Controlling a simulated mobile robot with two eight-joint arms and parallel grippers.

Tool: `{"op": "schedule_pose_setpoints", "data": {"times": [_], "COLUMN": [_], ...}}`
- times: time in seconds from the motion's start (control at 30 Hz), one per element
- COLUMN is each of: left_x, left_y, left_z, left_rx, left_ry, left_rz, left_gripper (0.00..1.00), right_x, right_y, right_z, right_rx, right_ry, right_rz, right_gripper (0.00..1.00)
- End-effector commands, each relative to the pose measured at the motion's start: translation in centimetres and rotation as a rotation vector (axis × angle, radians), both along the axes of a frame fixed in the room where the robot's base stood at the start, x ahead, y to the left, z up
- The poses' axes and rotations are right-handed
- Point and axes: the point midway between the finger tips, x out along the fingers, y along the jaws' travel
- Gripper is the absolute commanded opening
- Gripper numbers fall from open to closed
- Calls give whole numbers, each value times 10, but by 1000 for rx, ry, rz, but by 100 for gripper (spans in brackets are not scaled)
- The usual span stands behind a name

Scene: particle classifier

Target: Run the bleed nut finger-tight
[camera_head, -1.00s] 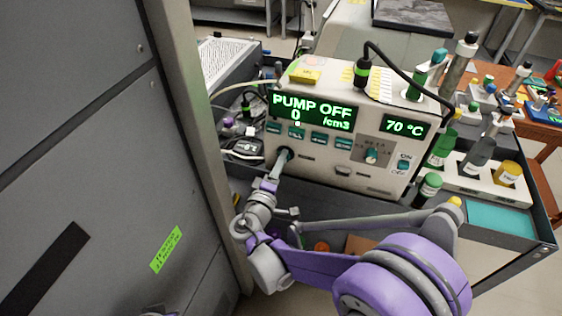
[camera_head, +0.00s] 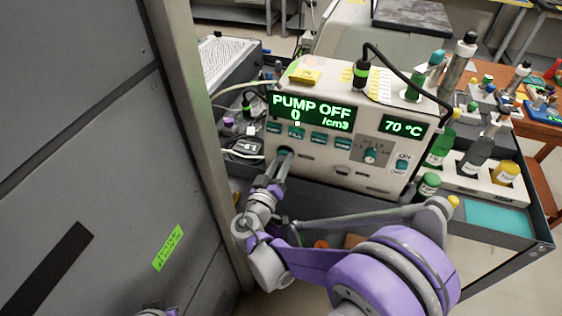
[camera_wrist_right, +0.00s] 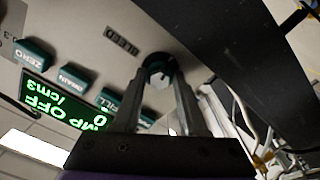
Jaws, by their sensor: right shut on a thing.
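The bleed nut (camera_wrist_right: 158,66) is a dark green round knob with a pale centre, on the front of the white particle counter (camera_head: 330,165), beside the BLEED label (camera_wrist_right: 121,40). In the head view the nut (camera_head: 285,151) is a small dark spot at the panel's lower left. My right gripper (camera_wrist_right: 160,82) is shut on the nut, one finger on each side of it. In the head view my right gripper (camera_head: 283,163) reaches up to the panel, and its fingers cover part of the nut.
The counter's green display (camera_head: 310,109) reads PUMP OFF and 0 /cm3; a second one (camera_head: 403,127) reads 70 °C. A tall grey cabinet (camera_head: 90,150) stands close on the left. Bottles (camera_head: 478,150) stand in a white rack at the right. A black cable arches over the counter.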

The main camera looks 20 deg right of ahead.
Motion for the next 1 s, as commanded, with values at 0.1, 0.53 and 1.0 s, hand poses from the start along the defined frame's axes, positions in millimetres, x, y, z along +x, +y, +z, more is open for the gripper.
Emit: {"op": "schedule_pose_setpoints", "data": {"times": [0.1, 0.53, 1.0], "left_x": [0, 0, 0], "left_y": [0, 0, 0], "left_z": [0, 1, 1], "left_rx": [0, 0, 0], "left_ry": [0, 0, 0], "left_rz": [0, 0, 0], "left_gripper": [0, 0, 0], "right_x": [-1, -1, 0], "right_y": [1, 1, 0], "right_z": [-1, -1, 0], "right_rx": [31, 52, 48], "right_ry": [-16, -32, -32], "right_rz": [2, 3, 1], "right_gripper": [0, 0, 73]}}
